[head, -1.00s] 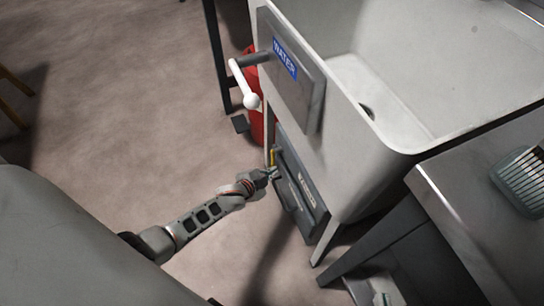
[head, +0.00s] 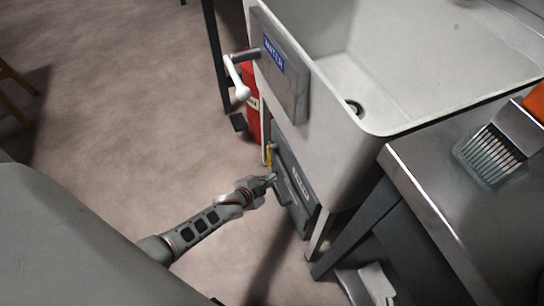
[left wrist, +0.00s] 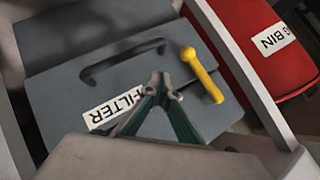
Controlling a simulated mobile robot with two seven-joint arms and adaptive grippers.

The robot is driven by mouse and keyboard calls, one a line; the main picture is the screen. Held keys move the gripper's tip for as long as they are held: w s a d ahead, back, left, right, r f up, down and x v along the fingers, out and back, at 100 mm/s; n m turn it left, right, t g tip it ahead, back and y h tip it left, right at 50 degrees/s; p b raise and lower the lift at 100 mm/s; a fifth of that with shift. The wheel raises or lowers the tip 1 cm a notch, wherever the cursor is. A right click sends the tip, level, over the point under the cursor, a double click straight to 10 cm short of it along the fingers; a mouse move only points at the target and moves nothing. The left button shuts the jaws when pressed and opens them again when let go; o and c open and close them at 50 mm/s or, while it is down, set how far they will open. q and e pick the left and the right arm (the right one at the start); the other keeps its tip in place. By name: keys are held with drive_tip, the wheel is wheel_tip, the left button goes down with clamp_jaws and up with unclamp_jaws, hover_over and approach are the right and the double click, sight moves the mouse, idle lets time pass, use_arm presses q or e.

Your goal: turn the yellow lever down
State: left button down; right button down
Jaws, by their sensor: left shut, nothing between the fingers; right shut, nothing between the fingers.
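The yellow lever (left wrist: 203,75) is mounted on the grey filter box (left wrist: 60,105), beside its label and handle, in the left wrist view. It slants from its round knob at the upper left to its other end at the lower right. In the head view only a small yellow part of the lever (head: 268,154) shows by the box under the sink. My left gripper (left wrist: 158,84) is shut and empty, its fingertips just left of the lever in the picture; I cannot tell whether they touch it. It also shows in the head view (head: 272,180). My right gripper is not seen.
The sink (head: 375,75) stands above the filter box. A water panel (head: 285,70) with a white lever (head: 237,80) is on its side. A metal table (head: 450,190) with a brush (head: 495,150) is at right. Open floor lies left.

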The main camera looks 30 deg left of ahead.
use_arm(q)
drive_tip(key=s+p, duration=0.1)
drive_tip(key=s, duration=0.7)
drive_tip(key=shift+d+r, duration=0.15)
drive_tip(key=shift+d, duration=0.2)
use_arm(e)
drive_tip(key=shift+s+d+f+n, duration=0.35)
drive_tip(key=shift+s+f, duration=0.25)
drive_tip(key=shift+f, duration=0.25)
use_arm(q)
drive_tip(key=shift+s, duration=0.1)
use_arm(e)
drive_tip(key=shift+w+r, duration=0.1)
